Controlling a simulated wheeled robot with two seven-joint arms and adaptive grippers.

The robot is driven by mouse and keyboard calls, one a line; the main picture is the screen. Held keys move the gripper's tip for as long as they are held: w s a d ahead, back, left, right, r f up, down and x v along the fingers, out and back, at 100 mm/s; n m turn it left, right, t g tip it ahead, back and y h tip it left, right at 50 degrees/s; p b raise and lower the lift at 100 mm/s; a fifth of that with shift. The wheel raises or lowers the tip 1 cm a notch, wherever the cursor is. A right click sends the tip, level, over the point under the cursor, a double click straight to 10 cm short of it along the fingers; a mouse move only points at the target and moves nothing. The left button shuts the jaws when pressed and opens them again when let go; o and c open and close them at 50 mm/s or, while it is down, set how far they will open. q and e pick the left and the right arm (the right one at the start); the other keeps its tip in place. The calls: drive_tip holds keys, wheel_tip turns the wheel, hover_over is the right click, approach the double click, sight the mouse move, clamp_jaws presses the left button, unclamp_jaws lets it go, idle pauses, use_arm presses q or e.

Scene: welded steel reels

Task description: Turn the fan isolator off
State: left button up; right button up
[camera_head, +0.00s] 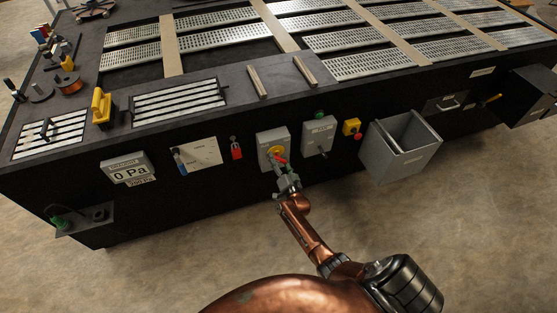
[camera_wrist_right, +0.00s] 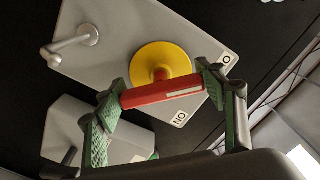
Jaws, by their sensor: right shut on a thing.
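The fan isolator (camera_head: 265,139) is a grey box on the dark front face of the bench, with a yellow disc and red handle. In the right wrist view its yellow disc (camera_wrist_right: 151,58) sits on the grey box, and the red handle (camera_wrist_right: 150,97) bears a pale stripe near its right end. The plate labels "O" and "ON" show near the box's right edge. My right gripper (camera_wrist_right: 161,88) is shut on the red handle, its green-padded fingers at the handle's two ends. In the head view my right gripper (camera_head: 284,174) partly covers the handle. My left gripper is not in view.
A second grey box (camera_head: 319,134) with a small lever is just right of the isolator. A yellow box with a red button (camera_head: 351,127) and an open grey bin (camera_head: 396,157) stand farther right. A red padlock (camera_head: 236,149) hangs to the left. Floor in front is clear.

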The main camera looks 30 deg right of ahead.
idle(0.4)
drive_tip(key=o, duration=1.2)
drive_tip(key=v, duration=1.2)
drive_tip(key=shift+f, duration=0.1)
